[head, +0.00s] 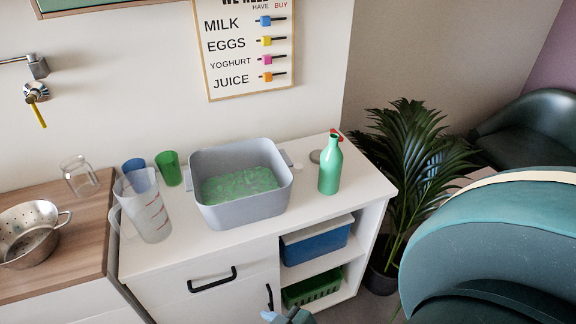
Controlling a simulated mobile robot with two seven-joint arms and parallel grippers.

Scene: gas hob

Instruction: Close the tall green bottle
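The tall green bottle (329,172) stands upright near the right end of the white counter, to the right of the grey basin. A small red part (338,135) shows at its mouth, off to the right of the neck. It looks like a stopper or cap set aside from the opening, but it is too small to tell how it is attached. No gripper fingers can be made out. A small teal and light-blue piece (285,316) peeks in at the bottom edge; I cannot tell what it is. Nothing touches the bottle.
The grey basin (240,211) holds green liquid. A measuring jug (147,212), a blue cup (137,164) and a green cup (169,168) stand left of it. A grey disc (315,156) lies beside the bottle. A plant (412,150) stands right of the counter. The counter's front right is clear.

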